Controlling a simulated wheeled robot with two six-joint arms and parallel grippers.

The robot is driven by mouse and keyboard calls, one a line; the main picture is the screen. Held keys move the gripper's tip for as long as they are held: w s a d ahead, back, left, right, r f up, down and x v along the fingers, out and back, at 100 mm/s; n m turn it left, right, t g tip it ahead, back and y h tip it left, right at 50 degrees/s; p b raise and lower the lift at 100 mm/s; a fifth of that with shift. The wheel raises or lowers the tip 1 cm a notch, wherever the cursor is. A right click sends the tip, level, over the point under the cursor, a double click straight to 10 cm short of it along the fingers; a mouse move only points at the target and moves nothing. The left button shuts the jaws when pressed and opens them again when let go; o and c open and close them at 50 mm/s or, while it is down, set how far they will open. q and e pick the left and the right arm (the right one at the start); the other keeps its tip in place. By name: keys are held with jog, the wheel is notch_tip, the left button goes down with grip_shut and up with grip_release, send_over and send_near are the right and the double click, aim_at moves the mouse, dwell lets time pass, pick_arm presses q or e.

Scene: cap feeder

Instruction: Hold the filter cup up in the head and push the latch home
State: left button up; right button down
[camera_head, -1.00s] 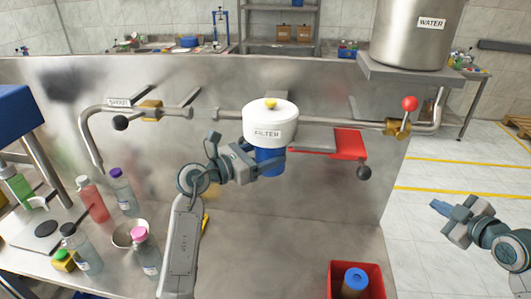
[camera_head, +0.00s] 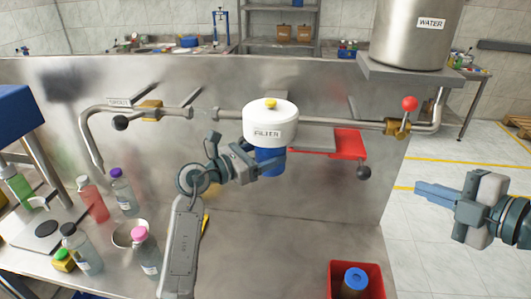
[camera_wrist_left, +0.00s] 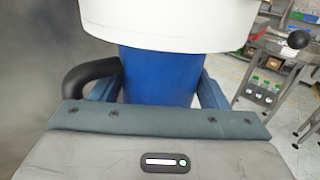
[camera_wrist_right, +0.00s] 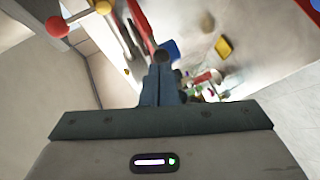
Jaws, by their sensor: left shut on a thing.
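The white filter head (camera_head: 270,122), labelled FILTER and topped by a yellow knob, sits in the pipe line. The blue filter cup (camera_head: 270,162) is upright directly under it, its top hidden by the head's rim. It also shows in the left wrist view (camera_wrist_left: 158,75). My left gripper (camera_head: 272,168) is shut around the cup's body. A red flat arm (camera_head: 348,143) with a black ball knob (camera_head: 364,172), perhaps the latch, sticks out right of the head. My right gripper (camera_head: 418,188) is shut and empty, right of that knob and apart from it; its fingers (camera_wrist_right: 160,82) are together.
A valve with a red ball (camera_head: 409,103) stands above, on the pipe at right. A red bin (camera_head: 357,282) holding a blue-topped part is at the front right. Several bottles and a bowl (camera_head: 130,234) stand at left. The bench middle is clear.

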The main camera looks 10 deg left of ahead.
jog(key=x, duration=0.9)
dwell(0.3)
pick_arm(q)
jog(key=shift+r, duration=0.3)
pick_arm(e)
jog(key=shift+s, duration=0.1)
dwell(1.9)
jog(key=shift+a, duration=0.15)
